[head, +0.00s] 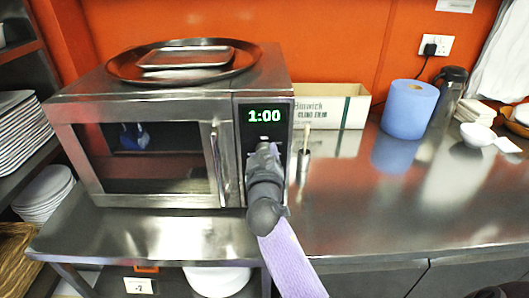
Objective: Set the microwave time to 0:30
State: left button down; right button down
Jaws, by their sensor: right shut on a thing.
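The steel microwave (160,190) stands on the steel counter with its door shut. Its display (264,115) reads 1:00 in green digits. My right gripper (265,150) is at the control panel (244,175), just below the display. It is shut on a part of the panel. Its fingers and wrist hide that part and most of the lower panel, so I cannot see its shape. My left gripper is not in view.
A round tray (118,70) with a smaller tray on it lies on top of the microwave. To the right stand a Binwick cling film box (330,105), a blue paper roll (409,110) and a dark flask (449,95). The counter's front right (400,220) is clear.

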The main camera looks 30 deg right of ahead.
jog(key=n+p, duration=0.1)
jog(key=n, duration=0.2)
jog(key=shift+n, duration=1.3)
jog(key=shift+c, duration=0.6)
grip_release()
jog(key=shift+a, duration=0.1)
jog(key=v, duration=1)
jog(key=shift+f, duration=0.1)
